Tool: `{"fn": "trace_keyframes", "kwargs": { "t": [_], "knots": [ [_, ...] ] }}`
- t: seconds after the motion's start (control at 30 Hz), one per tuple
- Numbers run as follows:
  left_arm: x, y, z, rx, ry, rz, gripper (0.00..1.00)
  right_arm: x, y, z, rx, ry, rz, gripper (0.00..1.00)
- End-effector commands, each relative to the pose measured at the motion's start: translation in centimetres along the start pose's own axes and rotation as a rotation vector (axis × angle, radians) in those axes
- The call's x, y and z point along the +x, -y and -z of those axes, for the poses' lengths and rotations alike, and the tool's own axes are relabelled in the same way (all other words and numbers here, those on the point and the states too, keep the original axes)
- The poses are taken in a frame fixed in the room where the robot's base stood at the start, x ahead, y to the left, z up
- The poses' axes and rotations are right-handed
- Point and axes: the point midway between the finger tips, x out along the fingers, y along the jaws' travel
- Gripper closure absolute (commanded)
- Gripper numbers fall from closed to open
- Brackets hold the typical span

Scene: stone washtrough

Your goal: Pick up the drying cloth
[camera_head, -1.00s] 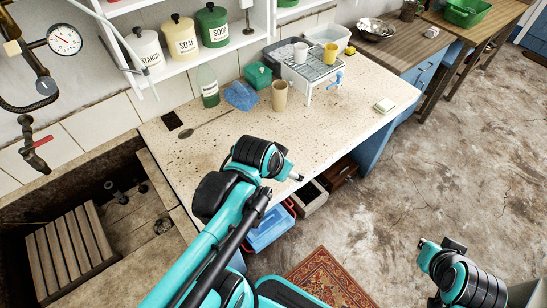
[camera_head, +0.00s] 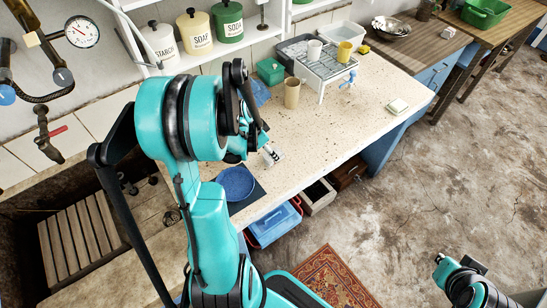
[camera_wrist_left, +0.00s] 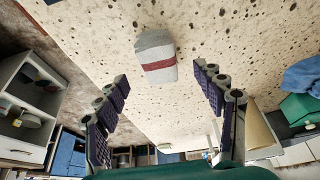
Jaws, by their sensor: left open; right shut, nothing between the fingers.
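The drying cloth (camera_wrist_left: 155,57) looks like a thick folded white bundle with a dark red stripe. It lies on the speckled counter in the left wrist view, ahead of the fingertips and between their lines, apart from both. I cannot make it out in the head view, where my left arm covers part of the counter. My left gripper (camera_wrist_left: 160,87) is open and empty. In the head view my left gripper (camera_head: 272,154) shows only partly, over the counter's front part. My right gripper (camera_head: 438,258) is shut and empty over the floor at lower right.
A blue round dish (camera_head: 236,183) sits on a dark mat at the counter's front. A tan cup (camera_head: 292,92), a green box (camera_head: 270,71) and a white rack (camera_head: 326,66) stand behind. A blue cloth (camera_wrist_left: 303,74) lies crumpled. The counter's right part is mostly clear.

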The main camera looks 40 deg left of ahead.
Motion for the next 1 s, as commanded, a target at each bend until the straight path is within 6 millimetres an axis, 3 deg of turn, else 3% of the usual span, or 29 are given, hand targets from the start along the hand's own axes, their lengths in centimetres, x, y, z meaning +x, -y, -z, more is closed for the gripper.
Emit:
{"fn": "trace_keyframes", "kwargs": {
  "t": [0.3, 0.57, 0.77, 1.0],
  "knots": [
    [4.6, -0.2, 0.3, 0.0, 0.0, 0.0, 0.31, 1.9, 0.0, -1.4, 0.0, 0.0, 0.0, 1.0],
    [4.8, -0.2, 0.4, -0.001, 0.0, 0.001, 0.31, 1.9, 0.0, -1.3, 0.0, 0.0, 0.0, 1.0],
    [4.8, -0.3, 0.4, -0.001, 0.0, 0.001, 0.84, 1.9, 0.0, -1.3, 0.0, 0.0, 0.0, 1.0],
    [4.8, -0.3, 0.3, -0.001, 0.0, 0.001, 0.85, 1.9, 0.0, -1.3, 0.0, 0.0, 0.0, 1.0]
  ]
}}
